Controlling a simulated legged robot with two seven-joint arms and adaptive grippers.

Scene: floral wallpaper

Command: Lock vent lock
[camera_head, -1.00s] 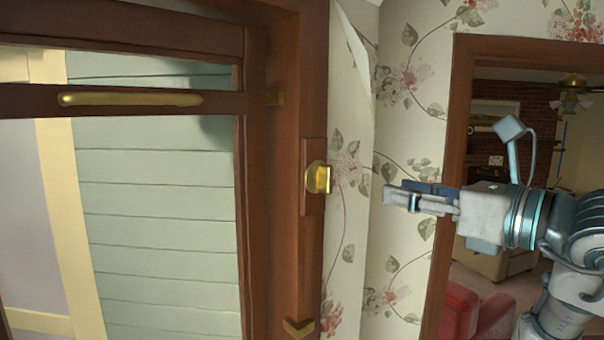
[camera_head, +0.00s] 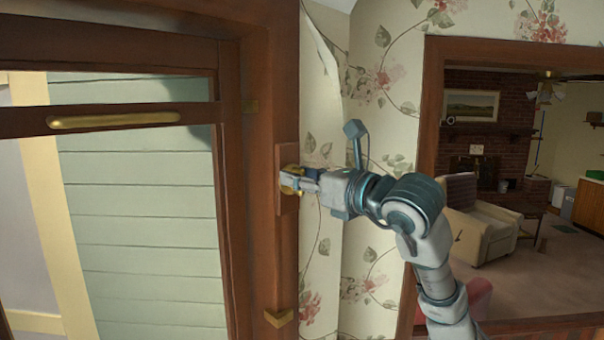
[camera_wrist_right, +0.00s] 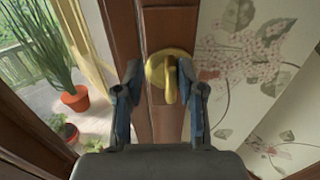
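The vent lock is a brass lock (camera_head: 289,189) with a thumb-turn, on a small wooden plate on the brown frame beside the window. In the right wrist view the lock (camera_wrist_right: 168,70) shows a rounded base and a raised tab. My right gripper (camera_head: 294,181) is at the lock and partly covers it in the head view. In the right wrist view its two fingers (camera_wrist_right: 160,80) are apart, one on each side of the lock's tab. I see a gap between the fingers and the tab; whether either touches the lock I cannot tell. My left gripper is not in view.
A window panel with a brass bar (camera_head: 115,120) is at the left. A brass bracket (camera_head: 279,317) sits lower on the frame. Floral wallpaper (camera_head: 385,95) is behind my right arm. A doorway to a room with an armchair (camera_head: 478,225) is at the right.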

